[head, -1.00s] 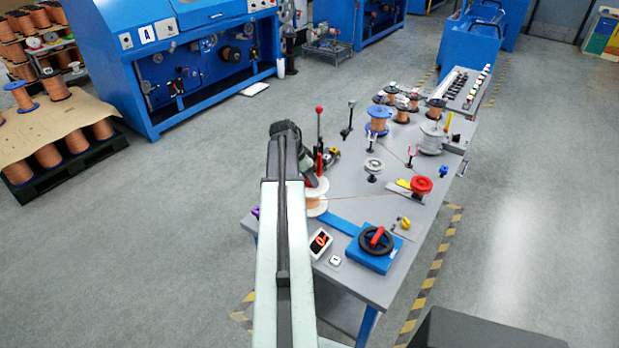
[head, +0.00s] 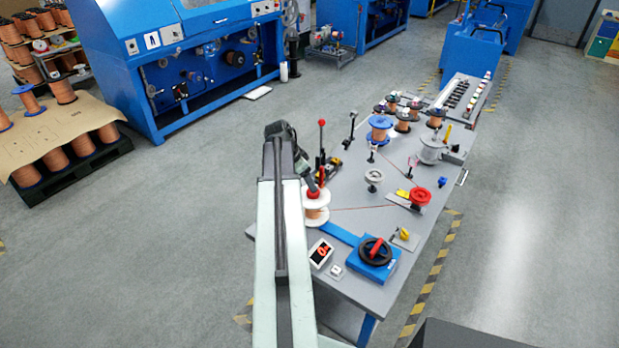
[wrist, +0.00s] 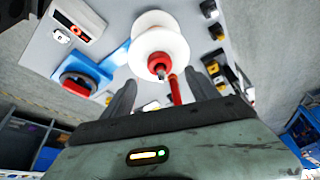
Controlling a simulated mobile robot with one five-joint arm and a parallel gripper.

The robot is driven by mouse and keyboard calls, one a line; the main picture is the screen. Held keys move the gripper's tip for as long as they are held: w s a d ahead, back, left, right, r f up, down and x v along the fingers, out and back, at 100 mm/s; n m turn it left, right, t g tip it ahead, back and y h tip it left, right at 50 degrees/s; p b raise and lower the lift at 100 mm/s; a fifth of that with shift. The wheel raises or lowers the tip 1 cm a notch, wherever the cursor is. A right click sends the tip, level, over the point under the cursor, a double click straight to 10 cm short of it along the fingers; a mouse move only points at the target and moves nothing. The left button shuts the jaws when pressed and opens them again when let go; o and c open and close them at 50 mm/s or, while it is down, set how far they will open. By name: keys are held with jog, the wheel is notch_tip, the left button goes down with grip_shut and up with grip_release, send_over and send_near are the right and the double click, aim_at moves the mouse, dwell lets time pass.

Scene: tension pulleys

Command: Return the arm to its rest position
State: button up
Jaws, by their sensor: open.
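My arm (head: 281,245) reaches forward over the near left edge of the grey table (head: 345,195) in the head view, with its wrist bent down beside the white-flanged copper spool (head: 316,208). In the wrist view my gripper (wrist: 162,92) is open, its two dark fingers spread wide with nothing held. The same spool, with a red cap on top, shows just beyond the fingers in the wrist view (wrist: 160,38). A red lever shows behind the gap between the fingers. In the head view the arm's own wrist partly hides the fingertips.
A red-knobbed upright lever (head: 321,145) stands close to the wrist. A blue handwheel unit (head: 372,260), a small display (head: 320,253), a grey pulley (head: 374,178) and a red pulley (head: 420,196) are on the table. A copper wire runs across it. Floor left of the table is clear.

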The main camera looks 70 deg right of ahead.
jog(key=shift+w+a+r, duration=0.1)
jog(key=shift+a+r, duration=0.05)
jog(key=shift+r, duration=0.2)
dwell(0.3)
jog(key=w+a+n+t, duration=0.1)
jog(key=w+a+n, duration=0.2)
jog(key=w+a, duration=0.95)
jog(key=w+a+n+t, duration=0.1)
jog(key=w+a+n, duration=0.2)
jog(key=w+a, duration=0.9)
jog(key=w+a+f+n+t, duration=0.1)
jog(key=w+a+n, duration=0.3)
jog(key=a, duration=0.5)
jog(key=w+a+n, duration=0.1)
jog(key=w+a, duration=0.5)
jog(key=a, duration=0.3)
jog(key=s+a+n+y, duration=0.1)
jog(key=s+a+n, duration=0.1)
jog(key=a+n, duration=0.5)
jog(key=s+a+n+y, duration=0.2)
jog(key=a+n, duration=0.5)
jog(key=a, duration=0.8)
jog(key=shift+s+a+f+y, duration=0.15)
jog(key=shift+s+f+y, duration=0.2)
jog(key=shift+s, duration=0.3)
